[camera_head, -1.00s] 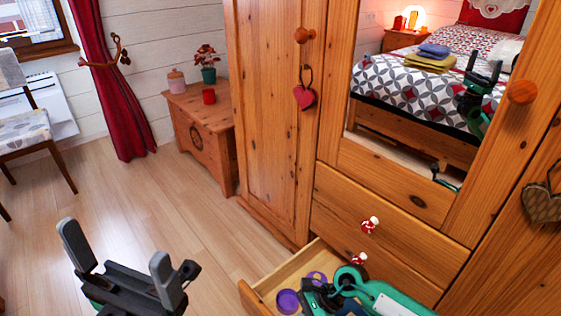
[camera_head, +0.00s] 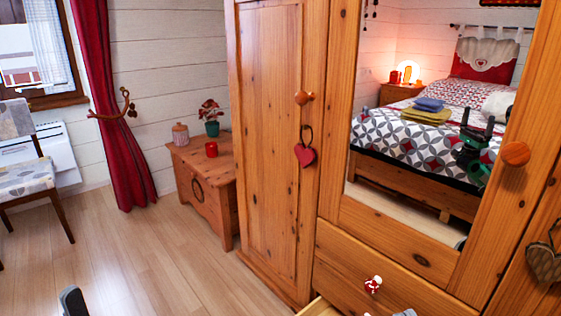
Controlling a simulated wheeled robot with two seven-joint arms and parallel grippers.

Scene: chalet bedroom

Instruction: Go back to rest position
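One finger of my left gripper (camera_head: 73,301) shows at the bottom left edge. The rest of that gripper is below the picture, so its opening does not show. My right gripper is out of the direct view. A green and black gripper (camera_head: 476,150) shows as a reflection in the wardrobe mirror. The wooden wardrobe (camera_head: 275,150) stands right in front, with its mirror door on the right. The open drawer (camera_head: 318,307) at its foot shows only a corner at the bottom edge.
A closed drawer (camera_head: 375,275) with a red and white knob sits under the mirror. A wooden chest (camera_head: 205,190) with a plant, a jar and a red candle stands against the back wall. A chair (camera_head: 30,175) stands at the far left. The wooden floor (camera_head: 140,255) between is clear.

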